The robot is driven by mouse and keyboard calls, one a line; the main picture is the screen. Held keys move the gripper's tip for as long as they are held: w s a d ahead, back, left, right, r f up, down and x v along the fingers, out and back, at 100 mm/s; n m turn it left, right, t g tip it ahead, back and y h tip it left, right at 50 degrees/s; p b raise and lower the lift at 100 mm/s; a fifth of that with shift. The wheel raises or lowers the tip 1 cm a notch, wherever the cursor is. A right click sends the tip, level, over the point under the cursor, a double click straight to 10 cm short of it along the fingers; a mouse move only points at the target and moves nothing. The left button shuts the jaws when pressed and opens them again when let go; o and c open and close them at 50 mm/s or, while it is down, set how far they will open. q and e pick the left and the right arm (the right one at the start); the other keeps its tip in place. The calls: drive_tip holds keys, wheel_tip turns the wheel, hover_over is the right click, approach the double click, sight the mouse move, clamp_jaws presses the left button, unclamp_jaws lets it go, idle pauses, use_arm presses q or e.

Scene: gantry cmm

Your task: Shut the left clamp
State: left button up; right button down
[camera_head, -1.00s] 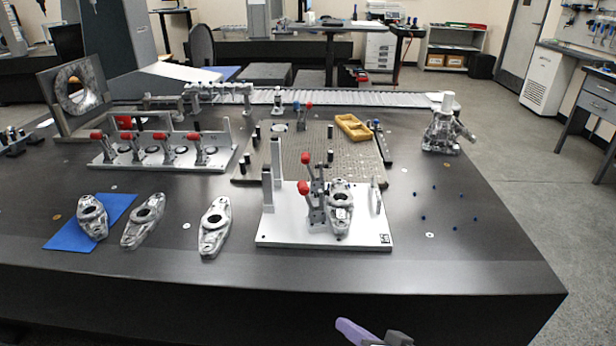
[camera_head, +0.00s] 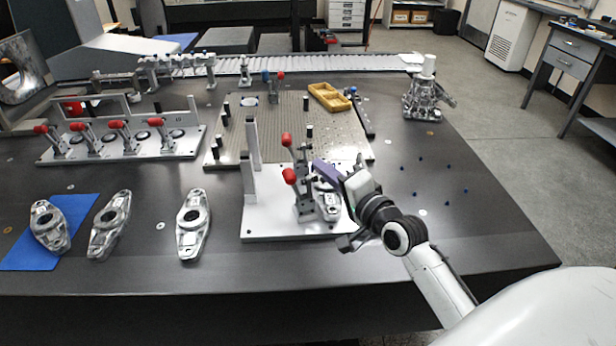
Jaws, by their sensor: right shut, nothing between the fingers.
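A white fixture plate (camera_head: 262,222) stands near the table's front edge. It carries two toggle clamps with red handles, a farther one (camera_head: 286,139) and a nearer one (camera_head: 289,176). Both handles stand up, at the left side of a silver cast part (camera_head: 328,207) on the plate. Which of them counts as the left clamp I cannot tell. My right gripper (camera_head: 322,172) is shut and empty, its purple finger pointing left just right of the clamps, above the cast part, which it partly hides. Contact with the clamps is not clear. My left gripper is not in view.
Three loose cast parts lie at the left, one (camera_head: 50,228) on a blue mat (camera_head: 22,255). Another plate (camera_head: 170,152) holds several red-handled clamps. A perforated plate (camera_head: 345,150) with a yellow tray (camera_head: 328,97) lies behind the fixture. Two grey posts (camera_head: 252,142) rise at the fixture's left.

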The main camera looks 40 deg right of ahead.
sight(295, 186)
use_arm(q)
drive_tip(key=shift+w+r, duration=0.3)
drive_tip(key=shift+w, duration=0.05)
use_arm(e)
drive_tip(key=a, duration=0.2)
drive_tip(key=w+a+f, duration=0.1)
drive_tip(key=shift+a+f, duration=0.1)
drive_tip(key=shift+a, duration=0.25)
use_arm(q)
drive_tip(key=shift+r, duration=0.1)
use_arm(e)
drive_tip(key=shift+w+a, duration=0.1)
